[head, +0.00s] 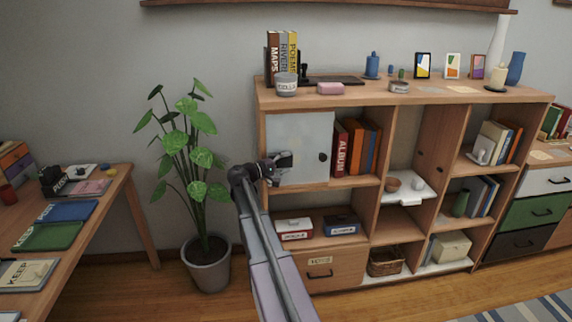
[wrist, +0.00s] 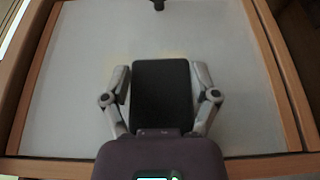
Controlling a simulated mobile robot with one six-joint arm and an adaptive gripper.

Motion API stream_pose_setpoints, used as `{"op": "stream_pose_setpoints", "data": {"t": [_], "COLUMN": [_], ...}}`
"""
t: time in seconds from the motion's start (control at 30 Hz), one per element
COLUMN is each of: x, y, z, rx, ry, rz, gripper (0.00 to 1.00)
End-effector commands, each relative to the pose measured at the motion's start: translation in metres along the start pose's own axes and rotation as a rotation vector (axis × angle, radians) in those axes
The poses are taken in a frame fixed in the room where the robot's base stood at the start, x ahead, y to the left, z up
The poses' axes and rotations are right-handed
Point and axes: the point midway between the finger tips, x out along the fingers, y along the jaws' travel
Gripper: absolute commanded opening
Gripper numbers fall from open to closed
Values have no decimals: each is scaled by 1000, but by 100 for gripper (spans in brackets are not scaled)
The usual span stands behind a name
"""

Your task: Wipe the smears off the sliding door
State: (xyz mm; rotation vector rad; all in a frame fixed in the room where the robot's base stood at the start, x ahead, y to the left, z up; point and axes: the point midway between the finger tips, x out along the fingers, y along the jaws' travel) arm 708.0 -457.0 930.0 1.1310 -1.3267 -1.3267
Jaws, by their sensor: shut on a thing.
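The sliding door (head: 303,135) is a pale grey panel in the upper left bay of the wooden shelf unit, with a dark round knob (head: 322,157) at its right. It fills most of the wrist view (wrist: 80,70), with the knob at the top edge. My gripper (head: 283,160) is at the lower left of the door. In the wrist view its fingers are shut on a dark rectangular block (wrist: 160,90), which lies in front of the door and hides part of it. Contact cannot be told. A faint yellowish tint shows around the block's top; no clear smear stands out.
A potted plant (head: 209,262) stands left of my arm, close to the shelf unit. The shelf top (head: 430,96) carries books, a grey tin (head: 286,85), a pink block (head: 330,88) and candles. Red books (head: 341,150) stand right of the door. A desk (head: 100,205) is at left.

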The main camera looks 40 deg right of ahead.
Motion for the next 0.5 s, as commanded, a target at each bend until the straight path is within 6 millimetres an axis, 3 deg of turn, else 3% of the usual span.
{"op": "stream_pose_setpoints", "data": {"t": [0.5], "x": [3], "y": [0], "z": [-6], "rx": [0], "ry": [0], "rz": [0], "gripper": [41]}}
